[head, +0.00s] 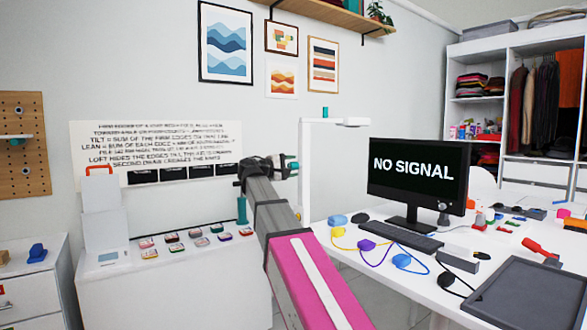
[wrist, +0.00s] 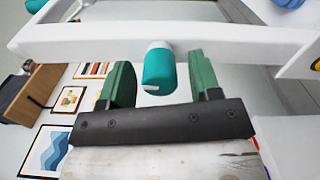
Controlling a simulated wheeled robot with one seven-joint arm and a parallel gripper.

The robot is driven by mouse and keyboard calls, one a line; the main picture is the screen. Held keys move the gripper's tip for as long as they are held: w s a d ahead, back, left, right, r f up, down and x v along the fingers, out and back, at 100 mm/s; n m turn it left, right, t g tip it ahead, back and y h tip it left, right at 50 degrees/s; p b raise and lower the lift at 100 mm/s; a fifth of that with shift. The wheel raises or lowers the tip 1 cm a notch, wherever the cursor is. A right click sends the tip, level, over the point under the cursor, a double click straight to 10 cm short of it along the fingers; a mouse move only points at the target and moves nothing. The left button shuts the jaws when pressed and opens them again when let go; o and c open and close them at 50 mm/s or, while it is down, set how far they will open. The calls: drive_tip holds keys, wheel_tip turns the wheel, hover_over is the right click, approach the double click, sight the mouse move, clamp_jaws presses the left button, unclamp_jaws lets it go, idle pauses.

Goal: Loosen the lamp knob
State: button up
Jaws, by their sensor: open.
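The lamp is a white post (head: 305,185) with an arm on top, standing at the left end of the desk. Its teal knob (wrist: 158,70) sticks out from the white post (wrist: 90,42) toward me in the wrist view and has a small white mark. My gripper (wrist: 160,72) is open, with one green finger on each side of the knob and a visible gap to each. In the head view my gripper (head: 284,166) is beside the post, and the knob is hard to separate from the fingers. Another teal piece (head: 325,113) stands on the lamp's top.
A monitor (head: 417,178) and keyboard (head: 402,235) stand right of the lamp. Coloured mice with cables (head: 366,244) lie on the desk. A white cabinet (head: 180,285) with several small boxes is left of my arm. A written sign (head: 155,145) hangs behind it.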

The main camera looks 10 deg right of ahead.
drive_tip(key=m, duration=0.4)
drive_tip(key=shift+m, duration=0.3)
drive_tip(key=m, duration=0.3)
drive_tip(key=shift+m, duration=0.4)
drive_tip(key=c, duration=1)
drive_tip(key=shift+o, duration=0.2)
drive_tip(key=n, duration=0.8)
drive_tip(key=shift+n, duration=0.4)
drive_tip(key=n, duration=0.8)
drive_tip(key=shift+n, duration=0.3)
